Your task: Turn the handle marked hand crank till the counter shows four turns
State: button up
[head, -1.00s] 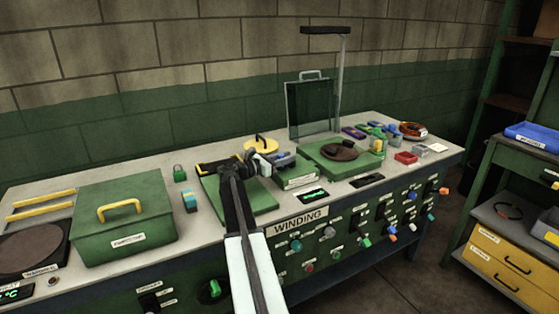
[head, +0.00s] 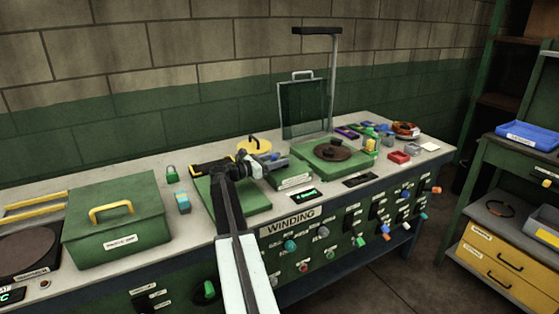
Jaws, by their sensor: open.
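My gripper (head: 250,165) is at the end of my black and white arm, which reaches up the middle of the head view over a green plate (head: 258,196). It is small here, but its jaws look open and empty, close to the left end of a green box (head: 293,178) with grey parts on top. I cannot tell whether it touches them. A small dark display with green digits (head: 304,196) lies in front of that box; its digits are too small to read. I cannot pick out a handle marked hand crank; the small labels are not legible.
A lidded green box (head: 117,225) with a yellow handle stands left. A green turntable unit (head: 330,155) and an upright clear guard (head: 304,108) stand right of my gripper. Knobs and levers line the front panel marked WINDING (head: 293,222). Floor between bench and right-hand shelves is clear.

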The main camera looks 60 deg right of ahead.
jog(key=v, duration=0.6)
jog(key=shift+w+a, duration=0.1)
jog(key=shift+a, duration=0.05)
dwell(2.3)
